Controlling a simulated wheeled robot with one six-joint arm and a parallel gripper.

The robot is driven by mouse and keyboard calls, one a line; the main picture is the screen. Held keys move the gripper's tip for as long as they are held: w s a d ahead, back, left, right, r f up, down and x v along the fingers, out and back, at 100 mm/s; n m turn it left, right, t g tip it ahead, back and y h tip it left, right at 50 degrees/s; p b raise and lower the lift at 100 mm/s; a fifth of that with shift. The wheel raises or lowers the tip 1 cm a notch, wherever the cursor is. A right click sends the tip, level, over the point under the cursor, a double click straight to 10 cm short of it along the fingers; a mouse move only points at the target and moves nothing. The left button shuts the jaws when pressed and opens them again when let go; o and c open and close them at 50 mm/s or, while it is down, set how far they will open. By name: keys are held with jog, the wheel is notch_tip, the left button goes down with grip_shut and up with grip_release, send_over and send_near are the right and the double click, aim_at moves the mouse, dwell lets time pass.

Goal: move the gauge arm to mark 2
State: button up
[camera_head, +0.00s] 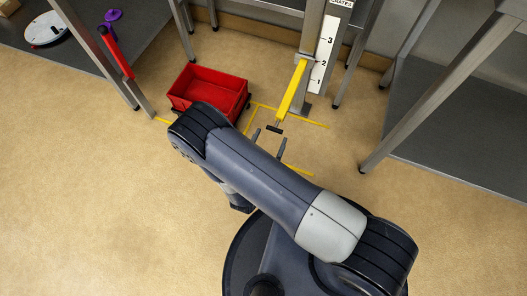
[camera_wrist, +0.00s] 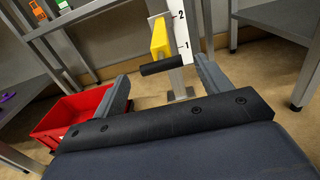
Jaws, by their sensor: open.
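The gauge arm (camera_head: 291,90) is a yellow bar reaching out from a grey post, with a black crosswise handle (camera_head: 274,128) at its near end. The white scale (camera_head: 322,55) on the post carries marks 1, 2 and 3. In the head view the bar's post end lies near mark 2; in the wrist view the bar (camera_wrist: 160,38) appears between 1 and 2, so its exact level is hard to tell. My gripper (camera_head: 270,141) is open and empty, just short of the handle. In the wrist view the handle (camera_wrist: 161,65) shows between the two fingers (camera_wrist: 160,72).
A red bin (camera_head: 208,88) on a dark wheeled base stands on the floor left of the post. Grey tables stand left (camera_head: 75,60) and right (camera_head: 455,125). A red-sleeved lever (camera_head: 116,54) leans at the left table. Yellow floor tape (camera_head: 300,117) surrounds the post's foot.

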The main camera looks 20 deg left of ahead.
aim_at(274, 129)
jog(key=s, duration=0.6)
jog(key=shift+a+p, duration=0.2)
jog(key=shift+p, duration=0.25)
jog(key=w, duration=0.3)
jog(key=w+b, duration=0.1)
jog(key=w, duration=0.2)
jog(key=w+b, duration=0.1)
jog(key=w, duration=0.2)
jog(key=shift+d+f, duration=0.1)
jog(key=shift+d, duration=0.25)
jog(key=shift+w, duration=0.9)
jog(key=shift+r, duration=0.3)
